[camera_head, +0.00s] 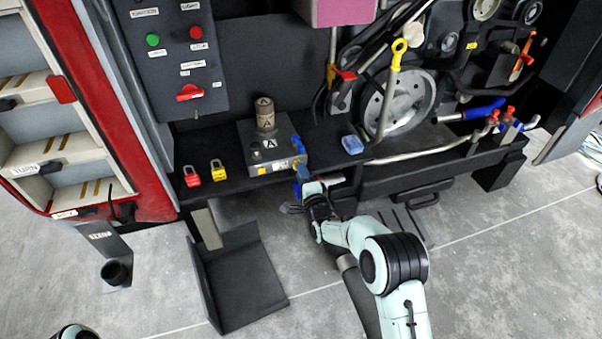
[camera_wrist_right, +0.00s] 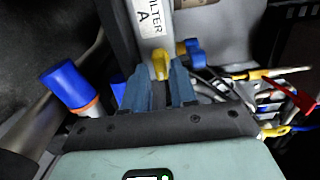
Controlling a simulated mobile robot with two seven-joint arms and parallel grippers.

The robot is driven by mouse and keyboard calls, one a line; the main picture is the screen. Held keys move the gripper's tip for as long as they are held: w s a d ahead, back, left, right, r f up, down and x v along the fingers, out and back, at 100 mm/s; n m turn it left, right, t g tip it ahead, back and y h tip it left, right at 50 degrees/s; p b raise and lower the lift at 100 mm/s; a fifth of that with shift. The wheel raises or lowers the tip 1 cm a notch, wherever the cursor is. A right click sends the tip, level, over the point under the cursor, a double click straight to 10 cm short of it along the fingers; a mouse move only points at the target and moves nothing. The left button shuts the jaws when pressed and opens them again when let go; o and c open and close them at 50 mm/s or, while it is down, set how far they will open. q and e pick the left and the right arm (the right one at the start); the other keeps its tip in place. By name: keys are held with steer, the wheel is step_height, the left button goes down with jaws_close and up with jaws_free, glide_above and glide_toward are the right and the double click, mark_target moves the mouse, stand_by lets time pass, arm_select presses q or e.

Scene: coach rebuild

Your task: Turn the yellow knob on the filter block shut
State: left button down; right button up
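The filter block (camera_head: 283,171) is a grey box with an "A" label and a brown cylinder on top, standing on the dark shelf. Its "FILTER A" face (camera_wrist_right: 150,20) fills the top of the right wrist view. The yellow knob (camera_wrist_right: 161,63) sits below that label. My right gripper (camera_head: 304,183) is at the block's front right corner. In the wrist view its two blue-grey fingers (camera_wrist_right: 161,84) flank the yellow knob with a narrow gap between them. Whether both fingers touch the knob is unclear. My left gripper is out of view.
A blue valve part (camera_wrist_right: 195,53) lies close right of the knob, and a blue-capped fitting (camera_wrist_right: 67,84) is at left. Red (camera_head: 191,176) and yellow (camera_head: 218,170) padlocks and a blue sponge (camera_head: 352,144) are on the shelf. A dark open panel (camera_head: 240,285) stands below.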

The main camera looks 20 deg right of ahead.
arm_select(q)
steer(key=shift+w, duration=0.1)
arm_select(e)
steer(key=shift+w, duration=0.55)
jaws_close()
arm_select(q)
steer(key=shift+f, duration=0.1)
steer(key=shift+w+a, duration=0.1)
